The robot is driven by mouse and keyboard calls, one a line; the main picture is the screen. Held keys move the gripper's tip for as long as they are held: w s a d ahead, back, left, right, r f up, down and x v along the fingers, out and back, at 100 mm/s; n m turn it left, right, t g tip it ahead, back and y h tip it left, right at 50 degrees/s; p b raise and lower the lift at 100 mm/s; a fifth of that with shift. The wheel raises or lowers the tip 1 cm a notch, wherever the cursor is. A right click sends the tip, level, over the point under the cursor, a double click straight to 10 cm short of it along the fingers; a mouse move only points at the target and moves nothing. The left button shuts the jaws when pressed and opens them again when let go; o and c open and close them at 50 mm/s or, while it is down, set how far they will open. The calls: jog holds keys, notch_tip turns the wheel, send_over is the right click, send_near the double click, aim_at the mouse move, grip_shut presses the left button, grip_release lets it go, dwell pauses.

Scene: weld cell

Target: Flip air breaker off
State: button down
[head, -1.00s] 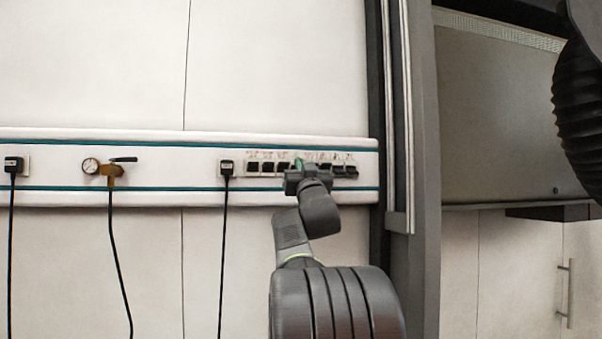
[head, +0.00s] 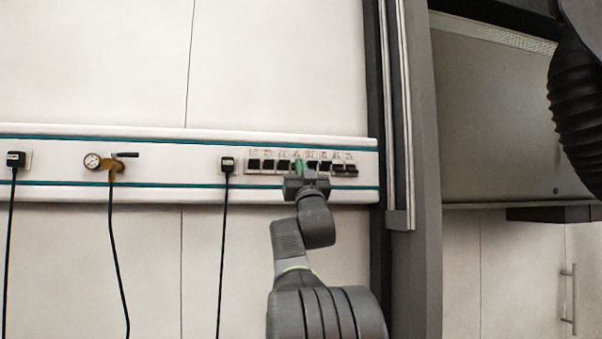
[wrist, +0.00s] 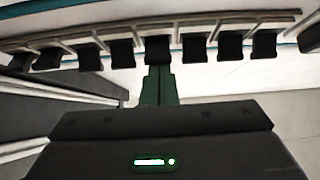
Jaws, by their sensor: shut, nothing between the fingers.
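A row of black breaker switches (head: 268,165) sits on the white wall rail, with small labels above that I cannot read. In the wrist view the row (wrist: 195,48) runs across the top. The two switches at the row's right end in the head view (head: 345,169) sit differently from the others. My gripper (head: 299,166) is shut and empty. Its green fingers (wrist: 158,84) point at a middle switch (wrist: 158,48) and overlap its lower edge; I cannot tell whether they touch it. The fingers partly hide this switch in the head view. Which switch is the air breaker is unreadable.
Left on the rail (head: 60,190) are a gauge with a valve (head: 115,164) and two black plugs (head: 227,165) with hanging cords. A dark upright frame (head: 397,110) stands close to the right of the switches. The wall below the rail is mostly clear.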

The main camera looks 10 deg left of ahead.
jog(key=shift+f+t+b, duration=0.4)
jog(key=shift+b, duration=0.1)
notch_tip(320, 180, up, 4)
jog(key=s+p, duration=0.2)
jog(key=w+b+v, duration=0.1)
jog(key=b+v, duration=0.2)
jog(key=v, duration=0.7)
jog(key=shift+d+f, duration=0.3)
jog(key=shift+f, duration=0.25)
jog(key=shift+s, duration=0.1)
